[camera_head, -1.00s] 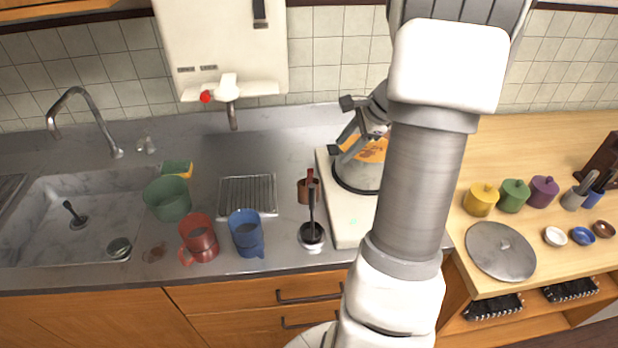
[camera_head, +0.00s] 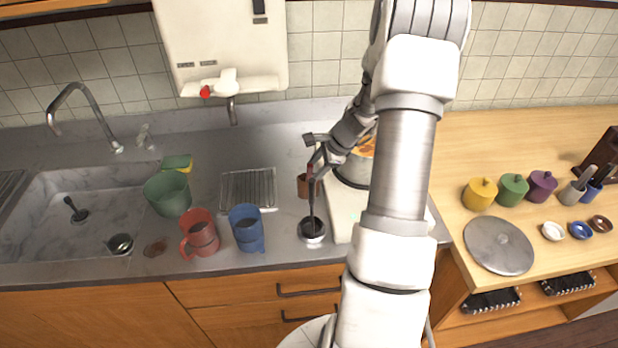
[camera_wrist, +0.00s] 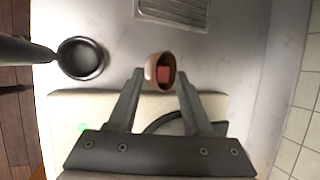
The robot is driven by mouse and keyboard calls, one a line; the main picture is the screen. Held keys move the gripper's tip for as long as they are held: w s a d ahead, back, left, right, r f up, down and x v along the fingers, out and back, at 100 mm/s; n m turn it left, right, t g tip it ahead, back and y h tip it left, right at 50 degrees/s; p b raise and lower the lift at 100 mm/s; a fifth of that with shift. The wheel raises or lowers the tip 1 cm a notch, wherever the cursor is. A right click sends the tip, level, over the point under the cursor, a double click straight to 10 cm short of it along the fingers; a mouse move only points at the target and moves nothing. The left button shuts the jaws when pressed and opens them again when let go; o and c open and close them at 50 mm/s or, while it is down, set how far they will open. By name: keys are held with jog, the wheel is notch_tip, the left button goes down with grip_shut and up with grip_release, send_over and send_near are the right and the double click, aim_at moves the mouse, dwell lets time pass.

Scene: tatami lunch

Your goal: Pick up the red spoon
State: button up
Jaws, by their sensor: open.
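The red spoon (camera_head: 310,171) stands upright in a small brown cup (camera_head: 302,187) on the steel counter, left of the stove. In the wrist view I look down on the brown cup (camera_wrist: 151,72), and a red piece of the spoon (camera_wrist: 164,74) shows inside it. My gripper (camera_head: 316,151) is open and empty, above the cup. In the wrist view my gripper's fingertips (camera_wrist: 160,76) lie on either side of the cup in the picture. How far above the spoon they are is hard to tell.
A black-handled ladle in a round dark holder (camera_head: 312,231) stands in front of the cup. A pot (camera_head: 352,171) sits on the stove to the right. A blue mug (camera_head: 246,232), red mug (camera_head: 200,236) and green pot (camera_head: 167,196) stand to the left, near a metal drain grid (camera_head: 249,189).

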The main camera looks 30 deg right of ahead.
aim_at(309, 173)
jog(key=shift+x, duration=1.5)
jog(key=shift+w, duration=0.1)
grip_shut()
